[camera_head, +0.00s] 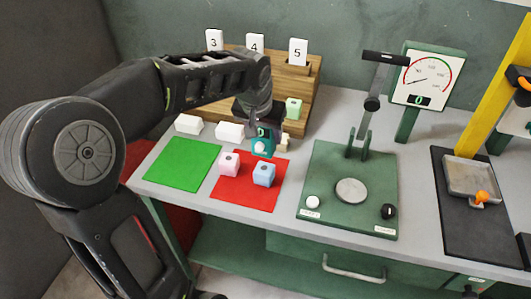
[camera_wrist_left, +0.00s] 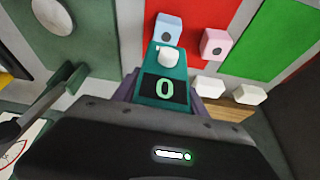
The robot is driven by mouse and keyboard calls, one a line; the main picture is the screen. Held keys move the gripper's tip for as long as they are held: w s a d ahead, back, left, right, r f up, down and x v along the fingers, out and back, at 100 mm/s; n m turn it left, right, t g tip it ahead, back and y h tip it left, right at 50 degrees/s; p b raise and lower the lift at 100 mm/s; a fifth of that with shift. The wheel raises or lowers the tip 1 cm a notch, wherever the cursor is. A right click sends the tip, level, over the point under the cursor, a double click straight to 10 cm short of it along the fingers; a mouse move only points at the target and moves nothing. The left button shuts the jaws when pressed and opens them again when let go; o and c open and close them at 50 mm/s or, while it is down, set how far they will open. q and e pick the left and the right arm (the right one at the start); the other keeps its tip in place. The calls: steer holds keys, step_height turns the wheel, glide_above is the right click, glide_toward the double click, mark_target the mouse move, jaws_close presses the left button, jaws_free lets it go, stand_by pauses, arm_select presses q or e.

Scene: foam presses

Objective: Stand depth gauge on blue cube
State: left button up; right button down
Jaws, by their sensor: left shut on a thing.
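The depth gauge (camera_head: 262,146) is a small teal block with a dark display and a white round part. My left gripper (camera_head: 262,125) is shut on it and holds it behind the blue cube. In the left wrist view the blue cube (camera_wrist_left: 167,29) appears just beyond the gauge's white end. I cannot tell whether they touch. My right gripper is not in view.
A pink cube (camera_head: 229,163) stands left of the blue cube. A green mat (camera_head: 182,164) lies to the left, with two white blocks (camera_head: 229,131) behind the mats. A green press (camera_head: 348,190) stands right. A wooden rack (camera_head: 318,80) with numbered cards and a green cube (camera_head: 293,107) is behind.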

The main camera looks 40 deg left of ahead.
mark_target(261, 134)
arm_select(q)
steer(key=shift+f, duration=1.05)
steer(key=shift+f, duration=1.85)
steer(key=shift+f, duration=0.25)
steer(key=o, duration=1.5)
steer(key=shift+r, duration=0.1)
steer(key=shift+o, duration=0.2)
steer(key=shift+r, duration=0.1)
steer(key=shift+r+p, duration=0.2)
steer(key=shift+p, duration=0.15)
steer(key=b+v, duration=0.1)
steer(key=v, duration=1)
steer(key=shift+s+d+r, duration=0.1)
steer(key=shift+s+r, duration=0.15)
steer(key=shift+r, duration=0.05)
